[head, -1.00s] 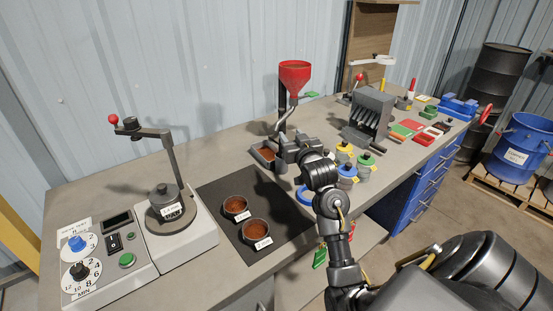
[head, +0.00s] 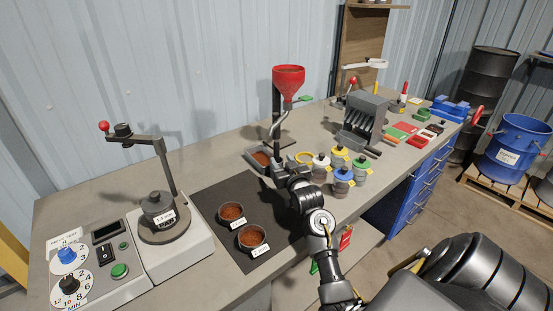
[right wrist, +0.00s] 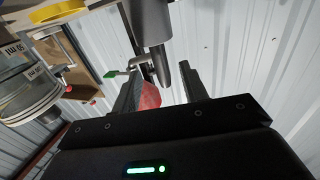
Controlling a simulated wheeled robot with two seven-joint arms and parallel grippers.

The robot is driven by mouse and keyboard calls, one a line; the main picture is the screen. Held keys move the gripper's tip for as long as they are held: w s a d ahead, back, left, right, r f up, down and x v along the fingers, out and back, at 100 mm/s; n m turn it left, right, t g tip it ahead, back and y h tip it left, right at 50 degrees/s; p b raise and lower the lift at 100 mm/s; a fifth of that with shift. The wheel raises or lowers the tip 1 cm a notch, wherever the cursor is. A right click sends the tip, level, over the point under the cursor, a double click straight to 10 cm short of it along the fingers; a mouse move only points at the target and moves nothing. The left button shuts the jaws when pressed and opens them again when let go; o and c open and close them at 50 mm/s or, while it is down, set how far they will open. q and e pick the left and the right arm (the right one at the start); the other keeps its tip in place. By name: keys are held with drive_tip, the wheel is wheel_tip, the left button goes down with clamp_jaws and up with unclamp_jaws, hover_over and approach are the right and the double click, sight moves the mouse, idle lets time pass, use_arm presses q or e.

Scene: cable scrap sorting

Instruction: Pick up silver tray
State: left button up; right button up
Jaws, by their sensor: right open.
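The silver tray (head: 250,161) is a small grey metal pan holding reddish-brown granules. It stands on the bench below the red funnel in the head view, its right end close to my arm. My right gripper (head: 277,168) is open and empty, low beside the tray's near right side; I cannot tell whether it touches. In the right wrist view the two dark fingers of the right gripper (right wrist: 161,93) are apart, with the red funnel (right wrist: 146,92) behind them. I cannot make out the tray in that view. My left gripper is not in view.
Several lidded jars (head: 342,178) stand right of my gripper, also at the left of the wrist view (right wrist: 28,92). Two granule cups (head: 252,238) sit on a black mat (head: 208,191). The funnel stand (head: 276,112) rises behind the tray. A grey slotted unit (head: 365,112) stands farther right.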

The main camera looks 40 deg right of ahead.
sight(278, 154)
drive_tip(key=shift+p+x, duration=0.45)
drive_tip(key=shift+x, duration=2.5)
clamp_jaws()
